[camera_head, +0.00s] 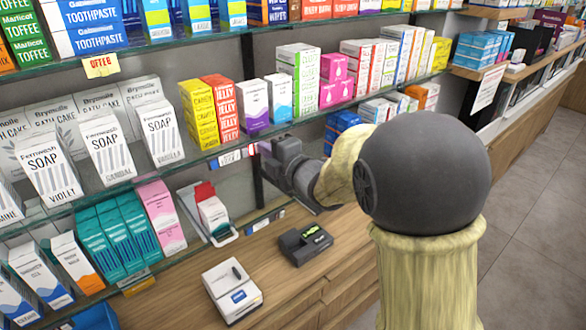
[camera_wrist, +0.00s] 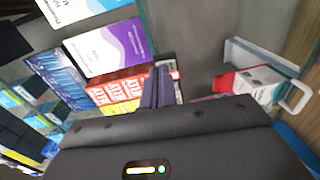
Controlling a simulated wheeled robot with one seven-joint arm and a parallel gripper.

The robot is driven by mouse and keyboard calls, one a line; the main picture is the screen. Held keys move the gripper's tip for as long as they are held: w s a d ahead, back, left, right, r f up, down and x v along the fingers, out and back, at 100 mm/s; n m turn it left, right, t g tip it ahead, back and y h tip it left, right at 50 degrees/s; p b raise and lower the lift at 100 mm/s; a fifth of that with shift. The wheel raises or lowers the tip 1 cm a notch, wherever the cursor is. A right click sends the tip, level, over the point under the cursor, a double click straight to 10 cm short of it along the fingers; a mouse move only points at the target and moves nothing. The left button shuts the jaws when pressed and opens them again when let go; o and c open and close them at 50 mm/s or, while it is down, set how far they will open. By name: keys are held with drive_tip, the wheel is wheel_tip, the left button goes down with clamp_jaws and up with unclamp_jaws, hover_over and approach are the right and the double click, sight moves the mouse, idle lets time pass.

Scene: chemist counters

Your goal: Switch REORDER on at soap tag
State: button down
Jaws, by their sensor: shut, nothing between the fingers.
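White SOAP boxes (camera_head: 108,148) stand in a row on the middle glass shelf at the left in the head view. A small white tag strip with red and blue parts (camera_head: 229,157) sits on that shelf's edge, right of the boxes. I cannot read it or make out a REORDER switch. My gripper (camera_head: 264,152) is close to the shelf edge, just right of this strip. In the wrist view my gripper (camera_wrist: 158,78) is shut and empty, its dark fingers in front of red and yellow boxes. Contact with the shelf edge cannot be told.
Yellow candy boxes (camera_head: 199,115) and red jelly boxes (camera_head: 221,107) stand above the strip. A tray with a red and white box (camera_head: 212,214) lies below. A dark card device (camera_head: 305,243) and a white device (camera_head: 232,290) stand on the wooden counter (camera_head: 350,235).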

drive_tip(key=b+v, duration=0.4)
drive_tip(key=v, duration=0.9)
drive_tip(key=shift+d+r+b, duration=0.25)
drive_tip(key=shift+b, duration=0.1)
drive_tip(key=shift+s, duration=0.2)
drive_tip(key=shift+w, duration=0.1)
drive_tip(key=s+d+f+m+g+h, duration=0.1)
drive_tip(key=d+f+m+g+h, duration=0.1)
drive_tip(key=d+f+m+h, duration=0.9)
drive_tip(key=s+d+f+m+g, duration=0.2)
drive_tip(key=s+f+m+g, duration=0.2)
drive_tip(key=s+f+m, duration=0.2)
drive_tip(key=s+d+f+m+g, duration=0.2)
drive_tip(key=s+f+m+g, duration=0.2)
drive_tip(key=s+f+m, duration=0.3)
drive_tip(key=shift+s+d+f+m, duration=0.35)
drive_tip(key=shift+s+m, duration=0.45)
drive_tip(key=shift+m, duration=0.3)
